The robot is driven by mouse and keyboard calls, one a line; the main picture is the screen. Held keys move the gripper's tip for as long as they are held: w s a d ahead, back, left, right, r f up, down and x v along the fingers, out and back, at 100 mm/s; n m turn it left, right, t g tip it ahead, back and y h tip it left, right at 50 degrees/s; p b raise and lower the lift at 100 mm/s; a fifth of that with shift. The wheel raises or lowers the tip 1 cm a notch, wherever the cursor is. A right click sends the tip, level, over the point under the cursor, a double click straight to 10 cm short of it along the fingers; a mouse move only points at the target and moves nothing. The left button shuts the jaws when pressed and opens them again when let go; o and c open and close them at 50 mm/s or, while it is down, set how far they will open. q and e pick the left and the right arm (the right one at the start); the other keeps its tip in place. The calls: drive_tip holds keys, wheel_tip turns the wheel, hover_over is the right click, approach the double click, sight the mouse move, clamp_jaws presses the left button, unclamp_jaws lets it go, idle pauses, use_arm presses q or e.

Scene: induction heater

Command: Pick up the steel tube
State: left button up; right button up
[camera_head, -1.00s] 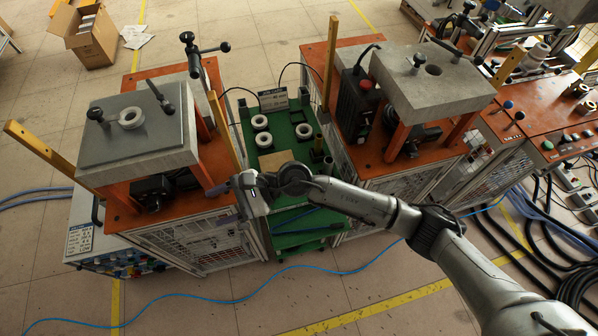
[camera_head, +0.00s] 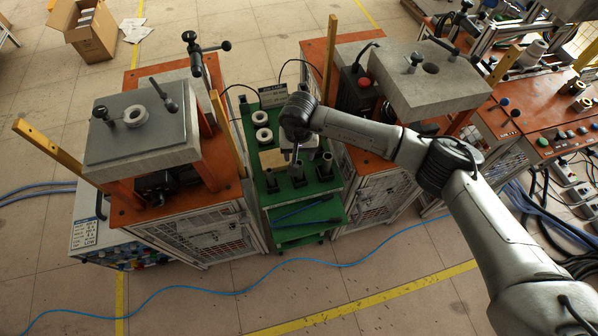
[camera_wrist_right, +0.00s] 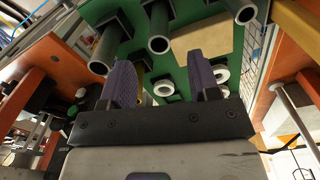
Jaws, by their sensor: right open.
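Several grey steel tubes stand upright in black holders on the green table: a left one (camera_head: 272,178), a middle one (camera_head: 297,172) and a right one (camera_head: 326,165). I cannot tell which one the task means. My right gripper (camera_wrist_right: 160,62) is open and empty, its two purple fingers apart. In the head view it is above the green table, close to the middle tube and partly hidden by my wrist. In the right wrist view the middle tube (camera_wrist_right: 159,38) lines up with the gap, just beyond the fingertips. The left tube (camera_wrist_right: 103,50) and right tube (camera_wrist_right: 238,10) lie to either side.
White rings (camera_head: 264,135) and a tan block (camera_head: 273,158) lie on the green table (camera_head: 258,205). Heater stations with grey slabs stand at left (camera_head: 140,155) and right (camera_head: 430,85), close to the table. A yellow post (camera_head: 330,60) rises behind at right.

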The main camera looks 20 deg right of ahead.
sight(299, 173)
drive_tip(key=shift+s+a+f, duration=0.1)
drive_tip(key=shift+f, duration=1.9)
drive_tip(key=shift+s+f, duration=0.1)
drive_tip(key=shift+f, duration=1.9)
drive_tip(key=shift+c, duration=0.4)
clamp_jaws()
drive_tip(key=shift+r, duration=0.1)
